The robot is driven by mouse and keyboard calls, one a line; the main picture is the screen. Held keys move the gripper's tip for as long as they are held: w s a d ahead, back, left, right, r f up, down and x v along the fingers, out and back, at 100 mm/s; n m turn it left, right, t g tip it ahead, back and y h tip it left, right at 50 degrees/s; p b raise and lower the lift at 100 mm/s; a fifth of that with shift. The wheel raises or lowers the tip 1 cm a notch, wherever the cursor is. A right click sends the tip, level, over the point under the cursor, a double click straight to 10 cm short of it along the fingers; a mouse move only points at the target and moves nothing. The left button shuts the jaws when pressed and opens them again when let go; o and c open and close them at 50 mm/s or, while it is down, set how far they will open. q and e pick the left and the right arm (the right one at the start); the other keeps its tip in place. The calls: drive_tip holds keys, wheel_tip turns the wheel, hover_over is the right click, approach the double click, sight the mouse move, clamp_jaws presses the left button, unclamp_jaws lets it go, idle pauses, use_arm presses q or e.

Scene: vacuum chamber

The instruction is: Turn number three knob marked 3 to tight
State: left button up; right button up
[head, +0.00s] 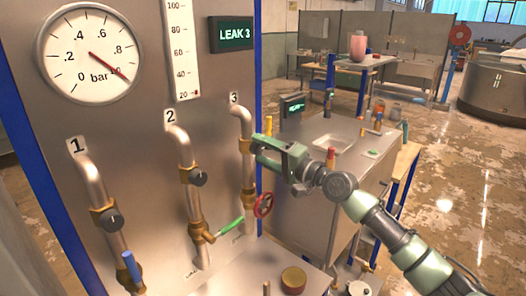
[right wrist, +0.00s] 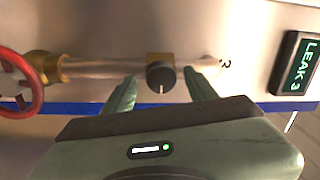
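The label 3 (head: 234,98) marks the rightmost pipe (head: 243,122) on the grey panel. In the right wrist view the number three knob (right wrist: 160,76) is a small black round knob on a brass fitting, with a pale pointer line toward the bottom of the picture. My right gripper (head: 262,151) is at that fitting in the head view and hides the knob there. In the right wrist view its green fingers are apart, one on each side of the knob, with gaps visible. It looks open and empty. My left gripper is not in view.
A red handwheel (head: 264,205) sits below on pipe 3. Knobs on pipe 2 (head: 198,178) and pipe 1 (head: 114,219) are to the left, with a green lever (head: 231,226). The lit sign (head: 231,34) reads LEAK 3. A metal cabinet (head: 330,190) stands at right.

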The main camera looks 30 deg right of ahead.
drive_tip(key=b+v, duration=0.4)
drive_tip(key=v, duration=0.3)
drive_tip(key=shift+s, duration=0.4)
drive_tip(key=shift+d, duration=0.1)
idle(0.4)
